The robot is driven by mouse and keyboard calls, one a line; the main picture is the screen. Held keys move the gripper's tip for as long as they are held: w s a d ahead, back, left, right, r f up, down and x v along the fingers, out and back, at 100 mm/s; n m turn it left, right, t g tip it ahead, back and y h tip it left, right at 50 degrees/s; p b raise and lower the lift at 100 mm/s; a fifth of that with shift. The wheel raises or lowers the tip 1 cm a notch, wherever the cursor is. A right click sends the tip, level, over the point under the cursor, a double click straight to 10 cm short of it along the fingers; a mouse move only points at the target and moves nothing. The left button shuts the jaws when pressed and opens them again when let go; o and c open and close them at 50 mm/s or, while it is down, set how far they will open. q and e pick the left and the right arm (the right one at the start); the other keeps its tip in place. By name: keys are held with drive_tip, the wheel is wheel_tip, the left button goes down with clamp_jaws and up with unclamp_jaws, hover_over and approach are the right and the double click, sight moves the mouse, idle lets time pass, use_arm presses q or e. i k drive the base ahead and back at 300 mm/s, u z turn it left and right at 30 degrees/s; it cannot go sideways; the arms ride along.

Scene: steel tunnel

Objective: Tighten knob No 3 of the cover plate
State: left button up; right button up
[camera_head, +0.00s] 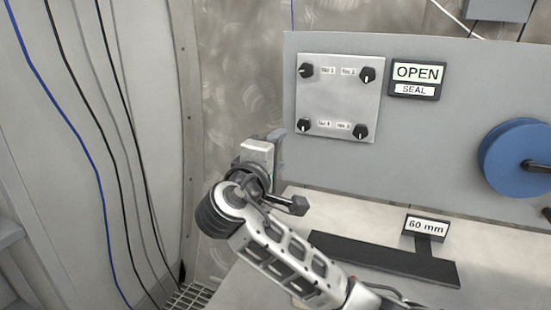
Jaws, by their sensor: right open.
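The square cover plate (338,103) is mounted on the upright grey panel, with a black knob near each corner. Knob No 3 (360,131) is at the lower right, beside a small label. Its pointer direction is too small to read surely. Knob No 1 (305,70) is upper left, knob No 2 (367,74) upper right, knob No 4 (303,125) lower left. A sign (417,77) reads OPEN above SEAL. My right gripper (276,138) is open, left of the plate's lower edge and apart from it. Its fingers are mostly hidden. My left gripper is out of view.
A blue wheel (516,157) stands out from the panel at right. Below, a dark bar (385,261) lies on the light bench beside a 60 mm sign (427,227). Cables (88,165) run down the left wall. The space before the plate looks clear.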

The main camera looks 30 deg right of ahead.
sight(360, 132)
drive_tip(key=k, duration=1)
